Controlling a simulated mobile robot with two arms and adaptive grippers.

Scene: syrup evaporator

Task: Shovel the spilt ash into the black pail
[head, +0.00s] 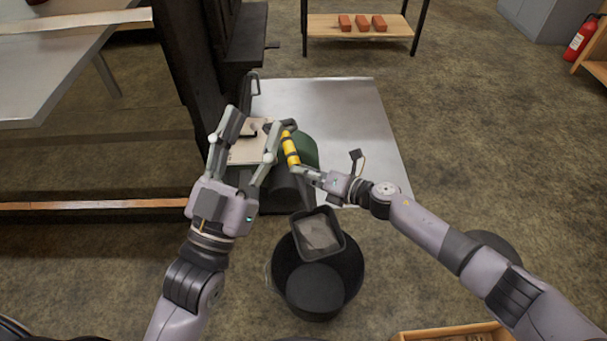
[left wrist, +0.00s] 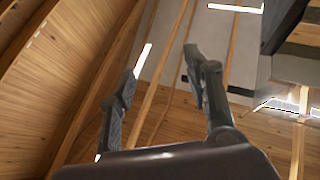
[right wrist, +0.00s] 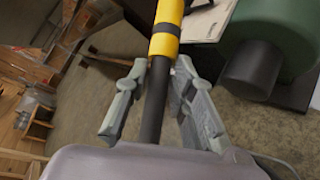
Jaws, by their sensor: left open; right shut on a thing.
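The black pail (head: 345,291) stands on the floor at the lower middle of the head view. The shovel's dark pan (head: 341,231) is above the pail's far part, with a flat layer of grey ash (head: 318,233) in it. My right gripper (head: 294,167) is shut on the shovel's handle, at the black rod beside the yellow grip (head: 290,149); the right wrist view shows this rod (right wrist: 154,100) between the fingers. My left gripper (head: 255,131) is open and empty, over a pale panel; it also shows open in the left wrist view (left wrist: 160,65). I see no ash on the floor.
A green rounded housing (head: 306,148) is close beside the shovel handle. A metal sheet (head: 355,125) covers the floor beyond. The dark evaporator frame (head: 185,80) stands at left. A wooden crate (head: 450,334) is at the bottom edge. Open floor lies at right.

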